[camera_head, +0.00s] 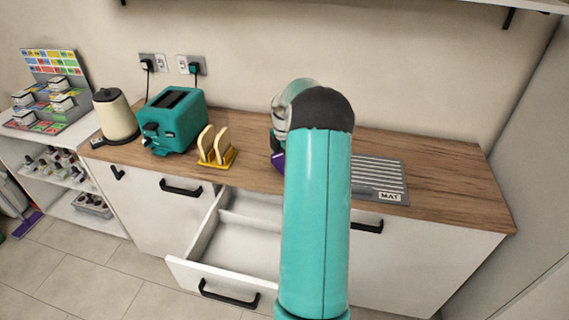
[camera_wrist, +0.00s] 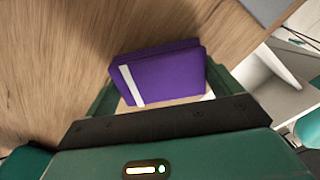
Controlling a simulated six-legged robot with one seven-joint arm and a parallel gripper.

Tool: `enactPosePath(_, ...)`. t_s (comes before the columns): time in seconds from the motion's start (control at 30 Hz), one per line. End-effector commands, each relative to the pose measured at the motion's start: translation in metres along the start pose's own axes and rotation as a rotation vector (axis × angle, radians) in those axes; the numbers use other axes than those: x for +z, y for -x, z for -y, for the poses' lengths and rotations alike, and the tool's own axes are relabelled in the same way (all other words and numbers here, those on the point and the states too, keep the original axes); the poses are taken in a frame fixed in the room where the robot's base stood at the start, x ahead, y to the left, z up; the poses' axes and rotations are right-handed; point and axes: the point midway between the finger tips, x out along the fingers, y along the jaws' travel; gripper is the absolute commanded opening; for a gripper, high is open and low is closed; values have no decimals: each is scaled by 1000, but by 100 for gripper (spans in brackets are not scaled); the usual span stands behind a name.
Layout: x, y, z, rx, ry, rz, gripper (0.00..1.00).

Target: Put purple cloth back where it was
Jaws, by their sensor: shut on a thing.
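The purple cloth (camera_wrist: 160,77) is a folded, flat block with a white stripe near its left end. My gripper (camera_wrist: 158,84) is shut on it, with a green finger at each side. In the head view, only a small purple corner of the cloth (camera_head: 278,161) shows beside my teal arm, over the counter's front part. My arm hides most of the gripper there. I cannot tell whether the cloth touches the counter. An open white drawer (camera_head: 226,271) below the counter looks empty where it shows; my arm covers its right part.
A grey ribbed mat (camera_head: 378,172) marked "MAT" lies on the wooden counter (camera_head: 455,190) right of my arm. A yellow toast rack (camera_head: 217,160) with two slices, a teal toaster (camera_head: 173,118) and a cream kettle (camera_head: 115,117) stand left. The counter's right end is clear.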

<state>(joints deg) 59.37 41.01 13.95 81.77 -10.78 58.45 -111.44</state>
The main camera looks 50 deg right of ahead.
Motion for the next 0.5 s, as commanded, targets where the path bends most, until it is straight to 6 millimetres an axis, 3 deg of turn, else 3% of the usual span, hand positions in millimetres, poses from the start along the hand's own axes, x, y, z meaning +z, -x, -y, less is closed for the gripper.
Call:
enactPosePath(0.1, 0, -14, 0, -1, 0, -1, 69)
enactPosePath(0.47, 0, -17, 1, -1, 0, -1, 69)
enactPosePath(0.5, 0, -17, 0, 0, 0, 0, 98)
